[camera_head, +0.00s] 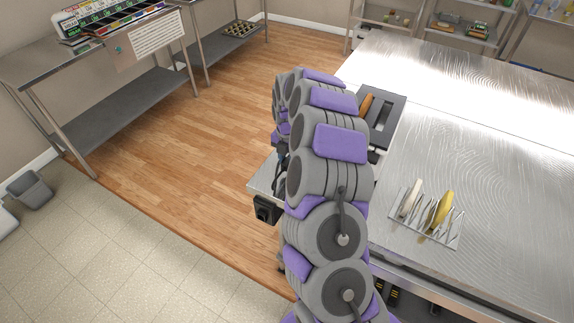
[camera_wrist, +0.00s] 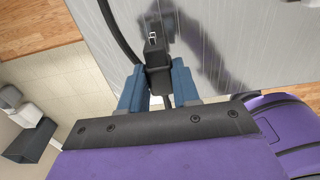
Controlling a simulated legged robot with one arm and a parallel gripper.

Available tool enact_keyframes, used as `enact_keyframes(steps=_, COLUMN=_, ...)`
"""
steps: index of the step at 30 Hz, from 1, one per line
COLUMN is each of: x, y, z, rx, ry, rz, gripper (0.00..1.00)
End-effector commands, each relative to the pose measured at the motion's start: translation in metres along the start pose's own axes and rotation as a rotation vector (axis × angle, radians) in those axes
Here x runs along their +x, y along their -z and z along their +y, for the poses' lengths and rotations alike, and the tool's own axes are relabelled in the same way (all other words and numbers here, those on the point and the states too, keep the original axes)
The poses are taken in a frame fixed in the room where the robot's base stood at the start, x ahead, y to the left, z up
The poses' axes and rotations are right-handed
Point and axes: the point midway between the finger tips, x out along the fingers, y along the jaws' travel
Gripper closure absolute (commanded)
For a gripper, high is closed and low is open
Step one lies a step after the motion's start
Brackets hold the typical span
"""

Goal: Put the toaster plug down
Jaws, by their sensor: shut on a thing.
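The toaster plug (camera_wrist: 156,60) is black with a metal prong end and shows in the wrist view. My gripper (camera_wrist: 158,85) has blue fingers shut on the plug, one on each side. A black cable (camera_wrist: 118,35) runs to the upper left of that view. The plug appears over the brushed steel tabletop (camera_wrist: 225,50); I cannot tell whether it touches it. In the head view my arm hides most of the gripper and the plug. The toaster (camera_head: 388,118), grey with a brown bread slice in a slot, stands on the table just right of my arm, partly hidden.
A wire rack (camera_head: 428,232) with a pale item and a yellow item stands on the steel table at the right. A black box (camera_head: 266,208) is at the table's left side. The table right of the toaster is clear. A side counter (camera_head: 40,62) stands at the left.

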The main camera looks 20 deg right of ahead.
Motion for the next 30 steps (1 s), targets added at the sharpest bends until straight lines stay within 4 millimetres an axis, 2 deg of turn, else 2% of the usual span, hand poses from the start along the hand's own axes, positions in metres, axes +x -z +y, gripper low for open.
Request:
enact_keyframes(steps=5, x=0.000, y=-0.005, z=0.005, rx=0.000, ry=-0.002, rz=-0.004, gripper=1.00)
enact_keyframes(steps=12, x=0.034, y=-0.005, z=0.004, rx=0.000, ry=0.000, rz=0.000, gripper=1.00)
enact_keyframes(steps=23, x=0.037, y=-0.005, z=0.004, rx=0.000, ry=-0.001, rz=-0.001, gripper=1.00)
enact_keyframes(steps=24, x=0.036, y=-0.005, z=0.004, rx=0.000, ry=-0.001, rz=-0.002, gripper=0.65)
enact_keyframes(steps=30, x=0.036, y=-0.005, z=0.004, rx=0.000, ry=-0.001, rz=-0.001, gripper=0.46)
